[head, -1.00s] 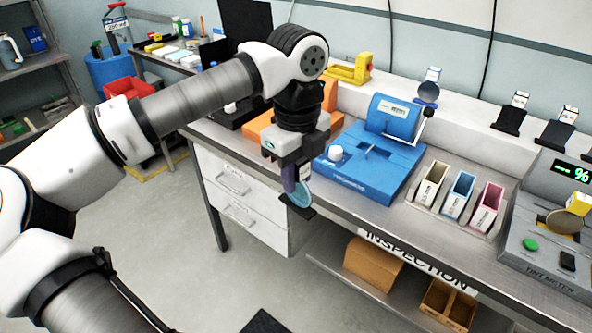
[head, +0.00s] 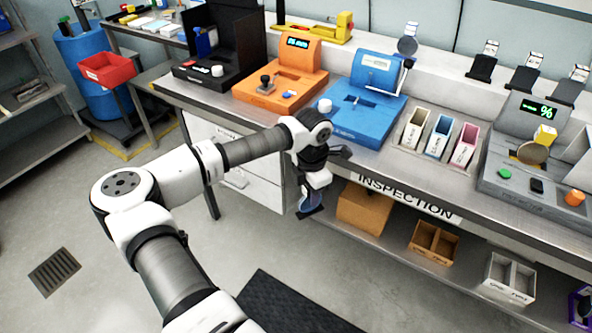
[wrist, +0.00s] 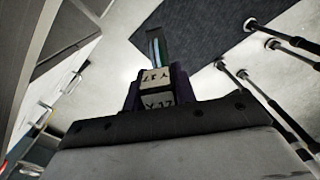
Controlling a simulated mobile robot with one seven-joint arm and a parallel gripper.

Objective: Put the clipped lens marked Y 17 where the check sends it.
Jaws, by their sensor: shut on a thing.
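The clipped lens marked Y 17 shows in the wrist view as a pale clip (wrist: 155,78) with a thin bluish lens seen edge-on beyond it. In the head view the bluish lens (head: 310,197) hangs below my gripper (head: 312,188). My gripper is shut on the clip and points down, off the front edge of the inspection bench (head: 420,188). On the bench, the grey tint meter (head: 500,180) shows a % sign and carries a brownish lens with a yellow clip (head: 545,135). Blue (head: 365,110), orange (head: 285,85) and black (head: 225,70) devices stand to its left.
White, blue and pink slots (head: 438,135) sit between the blue device and the tint meter. Black stands with white tags (head: 483,65) line the raised back ledge. Brown boxes (head: 363,208) and a grey divided box (head: 508,278) stand on the lower shelf.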

